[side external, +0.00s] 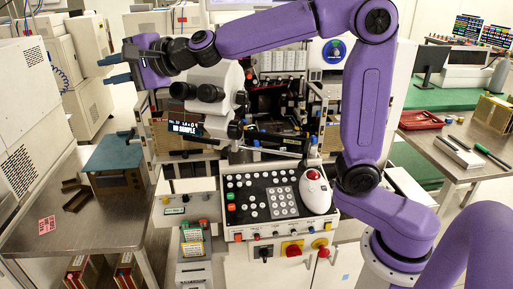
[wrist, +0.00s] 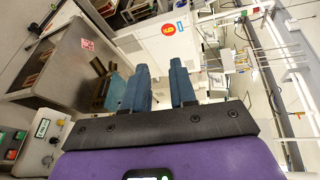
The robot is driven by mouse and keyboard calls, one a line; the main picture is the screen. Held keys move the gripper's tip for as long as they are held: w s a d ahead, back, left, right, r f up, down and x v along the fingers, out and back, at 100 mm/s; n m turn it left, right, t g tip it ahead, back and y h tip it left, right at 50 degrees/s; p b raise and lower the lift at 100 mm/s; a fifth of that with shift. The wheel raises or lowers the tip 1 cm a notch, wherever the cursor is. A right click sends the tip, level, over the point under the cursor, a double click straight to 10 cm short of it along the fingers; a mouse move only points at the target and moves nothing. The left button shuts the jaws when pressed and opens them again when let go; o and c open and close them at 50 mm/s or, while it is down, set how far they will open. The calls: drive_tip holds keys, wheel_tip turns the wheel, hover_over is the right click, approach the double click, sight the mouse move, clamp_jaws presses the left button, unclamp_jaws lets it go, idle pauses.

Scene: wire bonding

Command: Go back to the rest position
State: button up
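My gripper (side external: 112,69) is raised at the upper left in the side view, its blue fingers pointing left. In the wrist view my gripper (wrist: 160,78) shows two blue fingers with a clear gap between them, and nothing is held. My purple arm reaches over the wire bonder from the right. The wire bonder (side external: 280,215) stands below, with a microscope (side external: 207,95) and a small screen (side external: 187,128) that reads NO SAMPLE. The gripper is above and left of the microscope, apart from it.
A metal table (side external: 90,225) at the left carries a box with a teal top (side external: 115,152) and dark trays (side external: 75,198). White cabinets (side external: 25,120) stand at the left edge. A bench (side external: 455,150) with a red tray (side external: 420,120) is at right.

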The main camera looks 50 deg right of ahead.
drive_tip(key=s+f+n+g+y, duration=0.1)
drive_tip(key=s+f+n+g, duration=0.4)
drive_tip(key=s+f+n, duration=0.45)
drive_tip(key=s+f+n+g, duration=0.5)
drive_tip(key=s+n, duration=0.1)
drive_tip(key=s, duration=0.7)
drive_tip(key=s+d+f+n+g+h, duration=0.2)
drive_tip(key=s+d+f+n, duration=0.3)
drive_tip(key=s+d, duration=0.3)
drive_tip(key=s+d+f+n+g+h, duration=0.2)
drive_tip(key=s+d+f+n+h, duration=0.3)
drive_tip(key=s+d, duration=0.3)
drive_tip(key=shift+s+d+n, duration=0.2)
drive_tip(key=shift+d+n, duration=0.5)
drive_tip(key=shift+n, duration=0.15)
